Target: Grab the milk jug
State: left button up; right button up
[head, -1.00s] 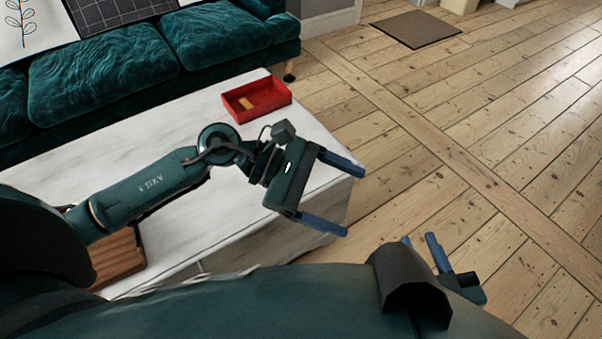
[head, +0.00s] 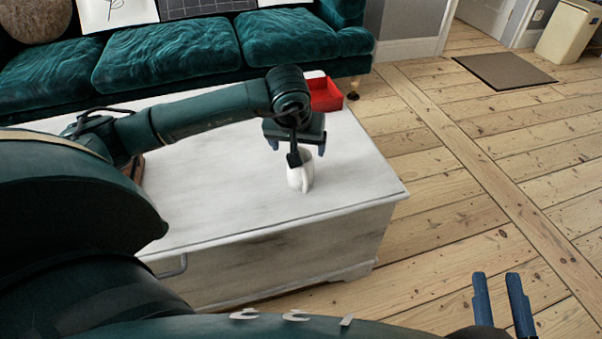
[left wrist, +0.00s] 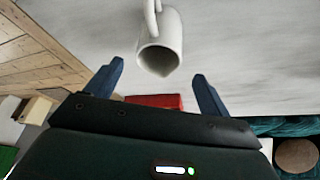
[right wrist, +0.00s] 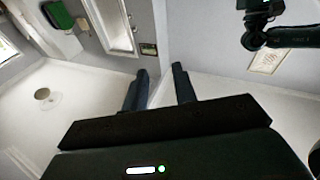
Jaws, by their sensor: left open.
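The milk jug (head: 300,176) is small and white and stands on the white chest-like table, its upper part hidden by my left gripper in the head view. In the left wrist view the jug (left wrist: 163,48) shows its open mouth and handle, just beyond and between the fingertips. My left gripper (head: 297,147) is open above and behind the jug, pointing down, with nothing held; I cannot tell whether it touches. My right gripper (head: 498,277) is apart from the table, over the floor at lower right, fingers a little apart and empty.
The white table (head: 220,205) is mostly clear. A red tray (head: 326,94) sits at its far right corner, partly behind my left arm. A green sofa (head: 170,55) stands behind the table. Open floorboards (head: 470,190) and a brown mat (head: 505,70) lie to the right.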

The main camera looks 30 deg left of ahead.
aim_at(301, 177)
pick_arm(q)
jog(key=x, duration=0.1)
jog(key=b+x, duration=0.1)
jog(key=x, duration=0.1)
jog(key=b+x, duration=0.1)
jog(key=x, duration=0.1)
jog(key=shift+s+d+f, duration=0.35)
jog(key=shift+d+f, duration=0.05)
jog(key=shift+f, duration=0.05)
jog(key=shift+w+a+f+b, duration=0.1)
jog(key=shift+w+f+b, duration=0.1)
jog(key=shift+b, duration=0.1)
jog(key=shift+r, duration=0.1)
jog(key=c, duration=1.1)
